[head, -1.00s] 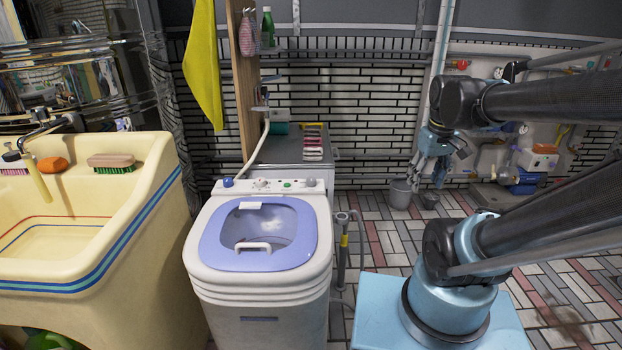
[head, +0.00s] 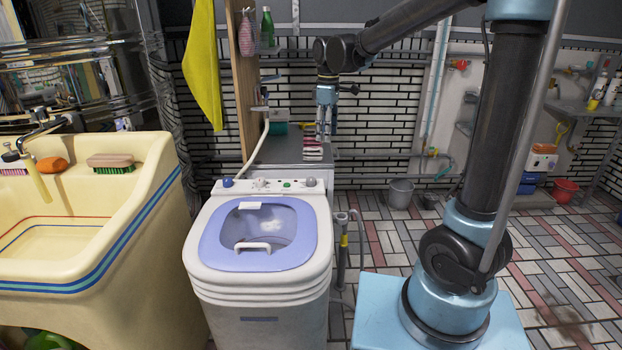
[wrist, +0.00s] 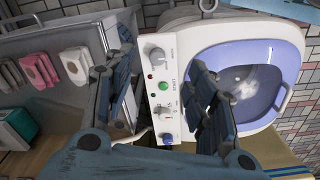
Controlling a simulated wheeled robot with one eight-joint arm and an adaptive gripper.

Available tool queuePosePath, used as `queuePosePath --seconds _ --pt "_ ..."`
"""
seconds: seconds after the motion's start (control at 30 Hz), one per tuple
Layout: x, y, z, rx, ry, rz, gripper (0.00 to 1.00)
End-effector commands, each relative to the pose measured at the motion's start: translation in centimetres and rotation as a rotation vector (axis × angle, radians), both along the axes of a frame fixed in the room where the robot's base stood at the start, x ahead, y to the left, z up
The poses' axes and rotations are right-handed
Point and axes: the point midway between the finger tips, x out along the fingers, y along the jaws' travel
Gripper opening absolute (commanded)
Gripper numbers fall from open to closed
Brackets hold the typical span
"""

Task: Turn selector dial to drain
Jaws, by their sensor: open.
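A white washing machine (head: 258,285) with a blue-rimmed lid stands left of my base. Its control panel runs along the back edge. It carries a white dial (head: 261,183), a green button (head: 287,184), a grey knob (head: 310,182) and a blue knob (head: 228,182). In the wrist view the white dial (wrist: 166,114), grey knob (wrist: 157,53) and blue knob (wrist: 167,138) face the camera. I cannot read their markings or tell which is the selector. My gripper (head: 326,137) is open and empty, pointing down above and behind the panel's right end. Its fingers (wrist: 160,62) frame the panel without visible contact.
A cream sink (head: 150,200) is at left. A standpipe (head: 343,245) stands at right. Open floor lies further right.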

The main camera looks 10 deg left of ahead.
Motion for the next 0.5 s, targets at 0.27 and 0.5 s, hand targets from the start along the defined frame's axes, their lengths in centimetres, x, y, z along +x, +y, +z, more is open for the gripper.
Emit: queuePosePath --seconds 0.27,0.5 --pt "0.3 5.4 -1.0 -0.011 0.012 0.135 0.51" --pt "0.3 5.8 -2.8 -0.012 0.013 0.147 0.51"
